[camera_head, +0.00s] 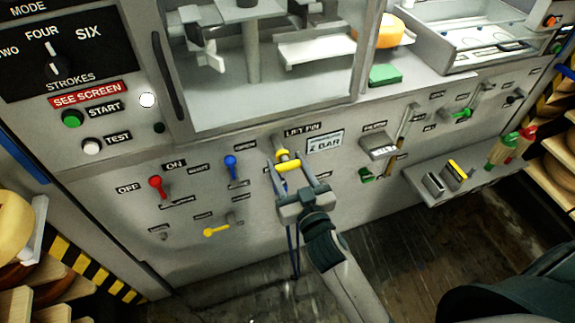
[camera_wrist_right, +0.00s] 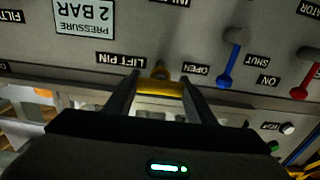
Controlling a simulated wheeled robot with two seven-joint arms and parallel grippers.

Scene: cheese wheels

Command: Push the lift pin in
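The lift pin (camera_head: 286,163) has a yellow crossbar handle and sticks out of the grey panel just below the LIFT PIN label (camera_head: 301,129). My right gripper (camera_head: 286,160) reaches up to it with its two fingers spread, one on each side of the yellow handle. In the right wrist view the yellow handle (camera_wrist_right: 162,88) lies between the fingertips and nearly fills the gap. Whether the fingers touch its ends is not clear. The pin's shaft is mostly hidden behind the handle. My left gripper is not in view.
Left of the pin are a blue lever (camera_head: 232,165), a red lever (camera_head: 157,186) and a yellow lever (camera_head: 215,231). A PRESSURE 2 BAR plate (camera_head: 325,142) is to its right. A shelf (camera_head: 455,185) juts out further right. Cheese wheels stand at the left edge.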

